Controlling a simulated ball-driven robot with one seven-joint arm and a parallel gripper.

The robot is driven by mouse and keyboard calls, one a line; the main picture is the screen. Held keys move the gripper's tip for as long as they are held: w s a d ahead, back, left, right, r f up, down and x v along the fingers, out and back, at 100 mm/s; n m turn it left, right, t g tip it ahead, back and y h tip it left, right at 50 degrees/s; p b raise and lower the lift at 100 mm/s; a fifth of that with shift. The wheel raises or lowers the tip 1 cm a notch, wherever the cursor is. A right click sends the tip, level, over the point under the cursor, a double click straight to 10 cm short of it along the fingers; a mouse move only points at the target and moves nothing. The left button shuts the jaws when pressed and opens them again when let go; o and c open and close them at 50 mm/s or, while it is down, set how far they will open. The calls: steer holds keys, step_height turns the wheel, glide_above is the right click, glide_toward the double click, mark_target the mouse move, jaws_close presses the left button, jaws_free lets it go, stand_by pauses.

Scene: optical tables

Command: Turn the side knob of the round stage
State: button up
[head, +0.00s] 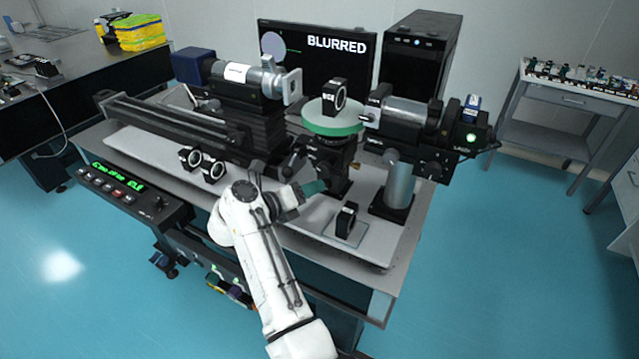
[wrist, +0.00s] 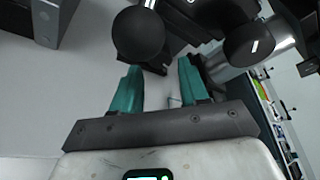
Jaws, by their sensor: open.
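The round stage has a green disc top (head: 318,127) on a dark base at the middle of the table, with a black square optic mount (head: 334,97) standing on it. My gripper (head: 318,187) is low in front of the stage's base, its teal fingers pointing toward it. In the wrist view my gripper (wrist: 160,76) is open and empty between the fingers. A round black knob (wrist: 138,34) lies just beyond the left fingertip. A second dark round knob (wrist: 248,43) with a white mark lies beyond the right fingertip. I cannot tell which is the stage's side knob, or whether either is touched.
A black optic mount (head: 346,219) stands right of my gripper, and a silver post (head: 399,183) farther right. Two small mounts (head: 201,163) stand on the left. A monitor (head: 300,52) reading "BLURRED" is behind. The floor (head: 500,260) is clear at the right.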

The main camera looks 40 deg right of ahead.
steer(key=shift+x, duration=1.95)
steer(key=shift+c, duration=0.2)
steer(key=c, duration=0.7)
